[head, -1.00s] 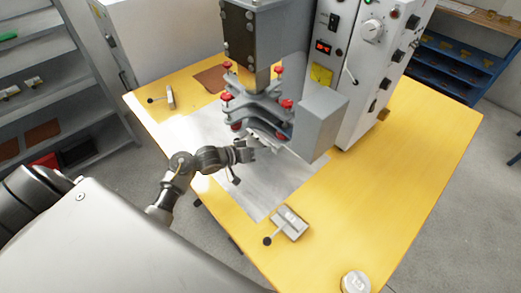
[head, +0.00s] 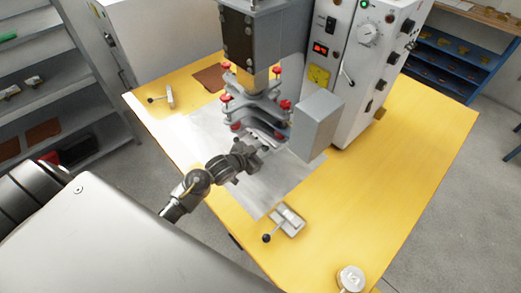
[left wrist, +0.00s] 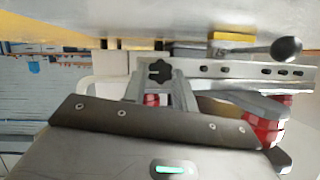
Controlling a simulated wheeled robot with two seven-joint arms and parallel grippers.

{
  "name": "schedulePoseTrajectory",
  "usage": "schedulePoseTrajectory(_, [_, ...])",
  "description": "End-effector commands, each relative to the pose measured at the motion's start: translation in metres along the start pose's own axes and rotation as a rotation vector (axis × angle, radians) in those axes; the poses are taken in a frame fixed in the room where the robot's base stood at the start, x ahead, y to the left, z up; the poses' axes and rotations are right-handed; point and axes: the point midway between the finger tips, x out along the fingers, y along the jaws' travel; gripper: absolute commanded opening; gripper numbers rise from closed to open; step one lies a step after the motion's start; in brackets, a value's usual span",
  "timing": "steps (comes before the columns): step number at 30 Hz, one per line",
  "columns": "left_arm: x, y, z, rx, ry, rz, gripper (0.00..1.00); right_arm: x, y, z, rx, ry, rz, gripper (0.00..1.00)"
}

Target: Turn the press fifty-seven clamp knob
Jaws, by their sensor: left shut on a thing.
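The press (head: 237,38) stands at the back middle of the yellow table, with several red knobs on its grey plates. My left gripper (head: 265,146) is at the front of its lower plates. A black star-shaped clamp knob (left wrist: 158,72) shows in the left wrist view, on a slotted metal bar (left wrist: 225,69). The gripper's fingers (left wrist: 160,88) come together at this knob and are shut on it. In the head view the knob is too small and covered to make out. My right gripper is not in view.
A white control box (head: 362,75) with dials stands right of the press, a grey block (head: 318,125) before it. A lever clamp (head: 286,220) sits at the table's front, another (head: 168,97) at back left. The table's right side (head: 420,150) is clear.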

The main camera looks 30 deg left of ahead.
Motion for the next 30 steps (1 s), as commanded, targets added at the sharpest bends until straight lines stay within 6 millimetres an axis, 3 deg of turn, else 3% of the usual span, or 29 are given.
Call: schedulePoseTrajectory(30, [0.0020,0.0085,0.0040,0.887,0.001,-0.370,0.05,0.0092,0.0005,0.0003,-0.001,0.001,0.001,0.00])
